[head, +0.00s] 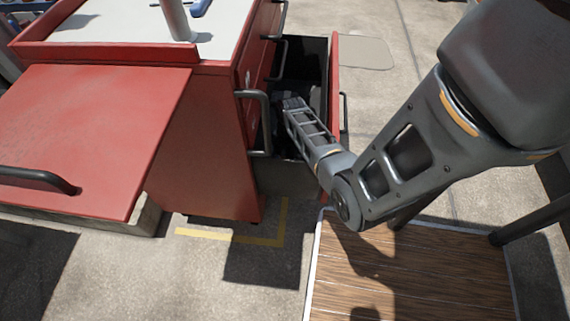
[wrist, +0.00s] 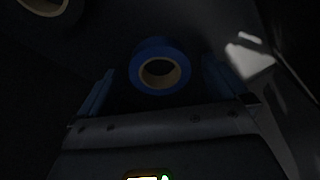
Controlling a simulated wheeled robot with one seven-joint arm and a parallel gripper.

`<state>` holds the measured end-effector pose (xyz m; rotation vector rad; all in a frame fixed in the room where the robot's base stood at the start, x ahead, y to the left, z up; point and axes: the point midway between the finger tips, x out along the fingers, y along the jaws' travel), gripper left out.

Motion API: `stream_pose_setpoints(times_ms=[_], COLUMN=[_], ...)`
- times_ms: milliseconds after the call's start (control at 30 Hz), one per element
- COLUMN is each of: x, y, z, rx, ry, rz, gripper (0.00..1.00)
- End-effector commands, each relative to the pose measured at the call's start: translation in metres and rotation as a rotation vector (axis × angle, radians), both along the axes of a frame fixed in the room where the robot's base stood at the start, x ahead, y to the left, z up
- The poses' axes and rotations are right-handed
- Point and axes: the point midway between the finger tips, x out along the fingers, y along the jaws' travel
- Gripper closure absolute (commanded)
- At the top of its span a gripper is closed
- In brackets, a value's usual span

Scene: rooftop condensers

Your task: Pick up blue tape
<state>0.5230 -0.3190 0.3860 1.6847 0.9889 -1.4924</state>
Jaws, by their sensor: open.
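A roll of blue tape (wrist: 143,80) with a tan core shows in the wrist view, in a dark space. My gripper (wrist: 158,88) is open, with one finger on each side of the roll in the picture. I cannot tell whether the fingers touch it. In the head view my gripper (head: 288,104) reaches into the open drawer (head: 334,95) of the red cabinet (head: 205,140). The tape is hidden there by the arm and shadow.
Another roll with a tan core (wrist: 42,5) shows at the top left of the wrist view. The drawer's walls stand close around my arm. A red panel with a dark handle (head: 90,130) is at the left. A wooden surface (head: 410,270) is at the bottom.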

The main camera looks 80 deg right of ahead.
Motion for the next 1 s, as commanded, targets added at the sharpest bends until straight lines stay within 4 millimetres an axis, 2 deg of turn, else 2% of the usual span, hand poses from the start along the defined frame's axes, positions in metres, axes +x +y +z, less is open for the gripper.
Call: stream_pose_setpoints(times_ms=[267, 867, 1000], x=[0.0002, 0.0001, 0.0001], y=[0.0001, 0.0002, 0.0002], z=[-0.0026, -0.0025, -0.0025], rx=[-0.001, -0.001, -0.001], ry=[0.000, 0.000, 0.000], rz=[-0.001, -0.001, -0.001], gripper=[0.00, 0.57, 0.60])
